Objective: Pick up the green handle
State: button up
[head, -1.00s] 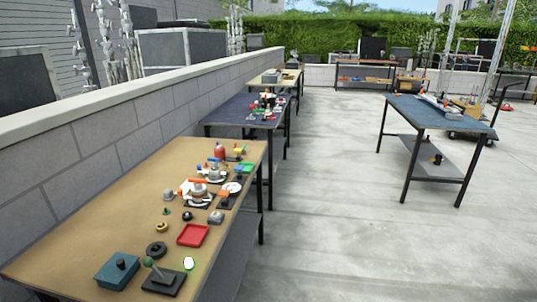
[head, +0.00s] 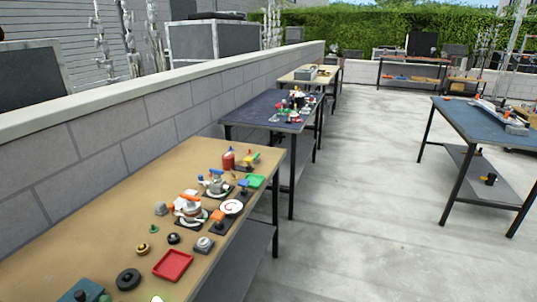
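The near tan table (head: 110,215) runs along the wall at the left. At the bottom edge of the head view, a small dark green knob (head: 105,298) shows beside a teal box (head: 82,291). It looks like the top of a lever handle whose stem and base are cut off by the frame. A small green cone-like knob (head: 153,229) stands farther along the same table. I cannot tell for certain which green part is the handle meant. My gripper is not in view.
A red tray (head: 173,265), a black ring (head: 128,279) and several small fittings lie on the near table. A dark blue table (head: 255,112) stands behind it. Another blue-topped table (head: 470,120) stands at right. The concrete floor (head: 355,200) between them is clear.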

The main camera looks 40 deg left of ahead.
aim_at(256, 160)
jog(key=u, duration=0.2)
jog(key=i, duration=1.15)
jog(key=u, duration=0.8)
jog(key=i, duration=0.9)
jog(key=u, duration=1.1)
jog(key=i, duration=0.55)
jog(key=u, duration=0.3)
